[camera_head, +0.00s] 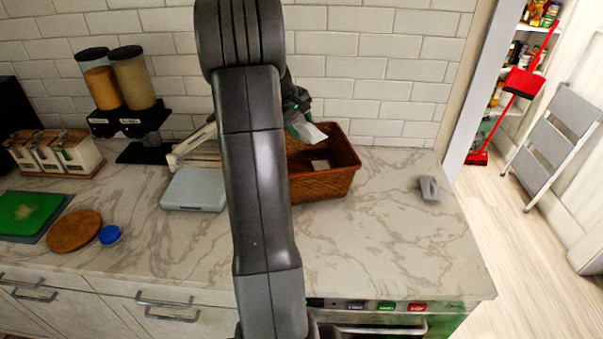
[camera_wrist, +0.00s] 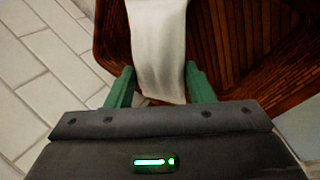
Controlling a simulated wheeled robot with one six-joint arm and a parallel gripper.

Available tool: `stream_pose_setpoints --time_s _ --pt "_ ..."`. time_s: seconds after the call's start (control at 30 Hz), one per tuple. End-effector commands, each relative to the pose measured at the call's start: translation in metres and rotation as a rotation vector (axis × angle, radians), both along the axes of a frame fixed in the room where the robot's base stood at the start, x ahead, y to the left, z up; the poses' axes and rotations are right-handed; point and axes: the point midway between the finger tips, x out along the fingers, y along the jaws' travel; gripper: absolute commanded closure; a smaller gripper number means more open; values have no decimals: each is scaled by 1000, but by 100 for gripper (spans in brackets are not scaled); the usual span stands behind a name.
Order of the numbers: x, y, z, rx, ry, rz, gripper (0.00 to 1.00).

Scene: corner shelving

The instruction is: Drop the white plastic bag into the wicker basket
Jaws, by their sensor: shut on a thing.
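The white plastic bag (camera_wrist: 157,45) is held between the green fingers of my gripper (camera_wrist: 160,84) in the wrist view. In the head view the bag (camera_head: 313,133) shows as a small white piece at the fingertips of my gripper (camera_head: 301,125). The brown wicker basket (camera_head: 325,186) stands on the counter against the tiled wall, partly hidden behind my arm. The bag is above the basket's opening, near its back left. The basket's slatted inside (camera_wrist: 235,45) fills much of the wrist view.
A light grey box (camera_head: 194,190) sits left of the basket. A small grey object (camera_head: 428,188) lies to the right on the marble counter (camera_head: 400,235). The tiled wall (camera_head: 385,85) is close behind.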

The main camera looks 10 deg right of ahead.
Motion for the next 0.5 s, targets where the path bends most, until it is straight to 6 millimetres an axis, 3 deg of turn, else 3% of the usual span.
stream_pose_setpoints --time_s 0.1,0.13,0.23,0.5 --pt "0 0 1 0 0 0 73" --pt "0 0 1 0 0 0 48" --pt "0 0 1 0 0 0 28" --pt "0 0 1 0 0 0 26"
